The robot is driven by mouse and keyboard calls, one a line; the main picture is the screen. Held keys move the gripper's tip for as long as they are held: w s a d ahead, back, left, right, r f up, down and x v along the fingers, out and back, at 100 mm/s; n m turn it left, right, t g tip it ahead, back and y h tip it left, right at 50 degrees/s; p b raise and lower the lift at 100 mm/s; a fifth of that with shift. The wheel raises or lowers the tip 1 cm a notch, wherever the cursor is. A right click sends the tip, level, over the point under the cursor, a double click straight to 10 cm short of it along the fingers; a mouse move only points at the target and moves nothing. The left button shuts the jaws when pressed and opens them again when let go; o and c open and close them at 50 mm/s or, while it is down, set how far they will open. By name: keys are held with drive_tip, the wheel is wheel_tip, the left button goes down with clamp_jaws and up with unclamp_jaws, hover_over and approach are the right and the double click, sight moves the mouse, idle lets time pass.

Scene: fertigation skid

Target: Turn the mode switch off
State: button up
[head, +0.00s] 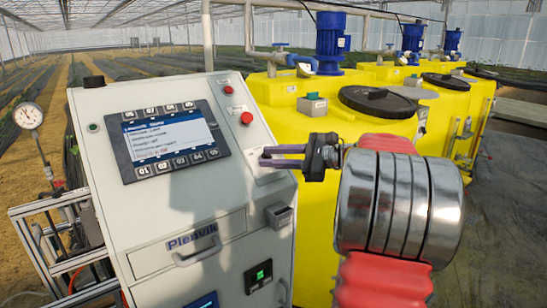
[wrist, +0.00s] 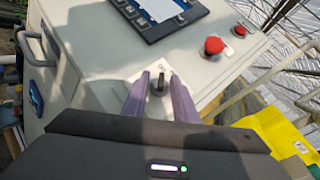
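The mode switch (wrist: 157,84) is a small dark knob on a pale plate on the sloped top of the cabinet. In the wrist view it shows between the two purple fingers of my gripper (wrist: 158,76), with a gap on each side. The fingers are apart and hold nothing. In the head view my gripper (head: 263,157) reaches in from the right, its fingertips at the cabinet face by the pale plate. There the knob itself cannot be made out behind the fingers. Which way the knob points is unclear.
The cabinet (head: 143,238) carries a screen (head: 165,138) with buttons, left of the gripper. A large red button (wrist: 214,45) and a smaller one (wrist: 240,30) sit near the switch. Yellow tanks (head: 315,125) with blue motors stand behind. A pressure gauge (head: 28,116) is at far left.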

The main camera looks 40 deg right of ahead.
drive_tip(key=v, duration=1.3)
drive_tip(key=shift+s+d, duration=0.25)
drive_tip(key=shift+s, duration=0.05)
idle(0.4)
